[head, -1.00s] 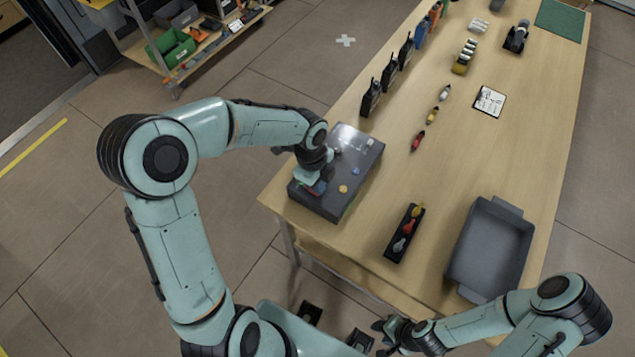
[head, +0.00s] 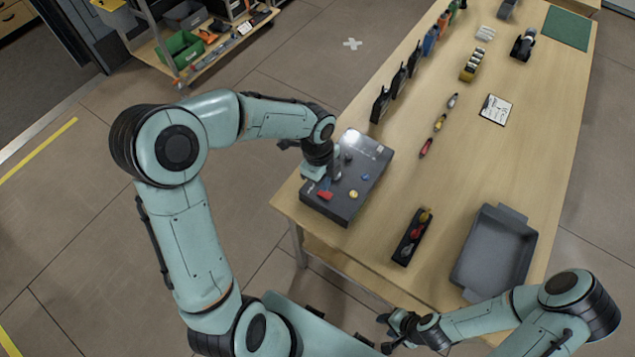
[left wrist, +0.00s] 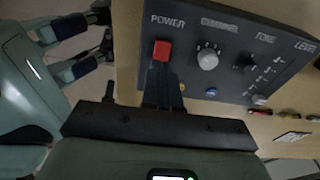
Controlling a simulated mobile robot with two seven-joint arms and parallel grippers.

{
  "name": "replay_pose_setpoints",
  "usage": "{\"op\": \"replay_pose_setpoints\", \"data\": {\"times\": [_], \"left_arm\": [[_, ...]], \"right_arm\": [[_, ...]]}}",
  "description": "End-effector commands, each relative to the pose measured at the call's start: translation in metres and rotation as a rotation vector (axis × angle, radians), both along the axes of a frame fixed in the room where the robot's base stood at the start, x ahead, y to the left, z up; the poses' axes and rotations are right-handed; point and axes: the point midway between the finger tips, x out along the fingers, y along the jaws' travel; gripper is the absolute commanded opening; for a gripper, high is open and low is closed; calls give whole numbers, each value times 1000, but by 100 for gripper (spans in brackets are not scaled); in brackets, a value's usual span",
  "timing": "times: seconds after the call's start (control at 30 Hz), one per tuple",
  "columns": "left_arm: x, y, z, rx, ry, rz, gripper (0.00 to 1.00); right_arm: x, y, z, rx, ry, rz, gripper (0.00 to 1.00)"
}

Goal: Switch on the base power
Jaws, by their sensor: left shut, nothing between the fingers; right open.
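The base is a dark grey box (head: 362,160) on the table's near left corner; its panel (left wrist: 235,25) shows large in the left wrist view. Its red power switch (head: 325,195) is uncovered in the head view. In the left wrist view the switch (left wrist: 162,50) sits under the word POWER, just beyond my fingertips. Whether it is on I cannot tell. My left gripper (head: 322,180) is shut and empty, close by the switch; contact is not clear. My right gripper (head: 388,332) is open and empty in front of the table.
A grey knob (left wrist: 207,58) and a blue button (left wrist: 212,91) are beside the switch. A black tray (head: 402,251) with coloured items and a grey bin (head: 462,268) stand to the right. Several black radios (head: 381,104) line the table's left edge.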

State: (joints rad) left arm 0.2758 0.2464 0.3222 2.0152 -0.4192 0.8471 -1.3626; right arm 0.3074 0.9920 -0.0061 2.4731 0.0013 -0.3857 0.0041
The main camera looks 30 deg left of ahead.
Motion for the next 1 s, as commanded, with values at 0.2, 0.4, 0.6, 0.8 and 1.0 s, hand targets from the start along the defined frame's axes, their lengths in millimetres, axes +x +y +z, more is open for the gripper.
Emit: {"op": "replay_pose_setpoints", "data": {"times": [0.2,0.4,0.6,0.8,1.0], "left_arm": [[5,4,56,0,-9,2,0],[4,8,90,-1,-7,1,0],[4,9,104,-1,-4,-1,0],[3,9,105,-1,-3,-1,0],[4,10,104,-1,-2,-1,0]], "right_arm": [[11,0,11,0,-13,1,43],[14,0,14,0,-16,0,43],[15,0,15,0,-17,1,43],[15,0,15,0,-17,1,43],[12,0,13,0,-15,0,43]]}}
